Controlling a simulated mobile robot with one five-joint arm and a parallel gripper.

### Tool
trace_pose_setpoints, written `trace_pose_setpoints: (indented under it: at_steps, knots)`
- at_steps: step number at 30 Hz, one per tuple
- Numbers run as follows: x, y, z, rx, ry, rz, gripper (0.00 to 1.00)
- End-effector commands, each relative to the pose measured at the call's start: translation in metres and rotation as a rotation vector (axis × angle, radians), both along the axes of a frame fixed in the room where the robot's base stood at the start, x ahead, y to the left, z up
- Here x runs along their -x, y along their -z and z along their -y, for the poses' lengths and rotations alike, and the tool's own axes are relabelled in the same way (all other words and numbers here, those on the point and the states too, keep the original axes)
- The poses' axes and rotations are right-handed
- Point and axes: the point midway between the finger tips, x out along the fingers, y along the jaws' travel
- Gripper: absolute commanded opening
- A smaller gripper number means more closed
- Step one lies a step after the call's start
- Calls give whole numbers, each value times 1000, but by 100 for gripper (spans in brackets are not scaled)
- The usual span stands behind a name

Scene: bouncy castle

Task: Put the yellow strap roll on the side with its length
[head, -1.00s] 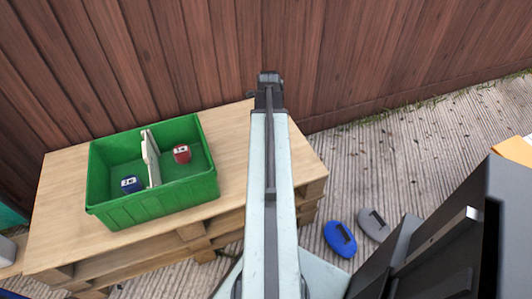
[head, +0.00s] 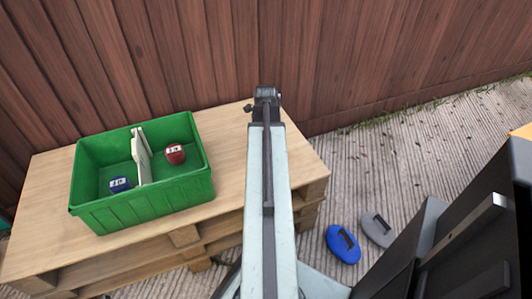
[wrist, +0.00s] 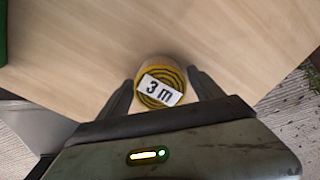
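The yellow strap roll (wrist: 161,84) shows in the wrist view, with a white label reading "3 m" on the face towards the camera. It appears to stand on the wooden pallet top (wrist: 85,60). My gripper (wrist: 160,84) has one finger on each side of the roll; the fingers look open, with slim gaps. In the head view my arm hides the roll and the fingers. A green box (head: 150,213) on the pallet has a white divider (head: 141,155). A blue roll (head: 120,184) lies in its left side, a red one (head: 175,154) in its right; their labels are too small to read.
A brown wooden fence (head: 390,60) stands close behind the pallet (head: 225,165). The pallet top around the box is clear.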

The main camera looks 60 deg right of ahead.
Motion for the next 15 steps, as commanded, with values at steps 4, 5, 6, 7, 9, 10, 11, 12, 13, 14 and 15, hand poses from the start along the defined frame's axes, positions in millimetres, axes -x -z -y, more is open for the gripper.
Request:
trace_pose_setpoints:
  at_steps: [4, 5, 6, 7, 9, 10, 11, 12, 13, 14, 15]
  knots:
    - [0, 0, 0, 0, 0, 0, 31]
    - [0, 0, 0, 0, 0, 0, 22]
    - [0, 0, 0, 0, 0, 0, 13]
    - [0, 0, 0, 0, 1, 0, 13]
    - [0, 0, 0, 0, 1, 0, 5]
    - [0, 0, 0, 0, 1, 0, 5]
    - [0, 0, 0, 0, 1, 0, 5]
    - [0, -1, 0, 0, 1, 0, 5]
    - [0, -1, 0, 0, 1, 0, 5]
    - [0, -3, 0, 0, 1, 0, 5]
    - [0, -5, 0, 0, 1, 0, 5]
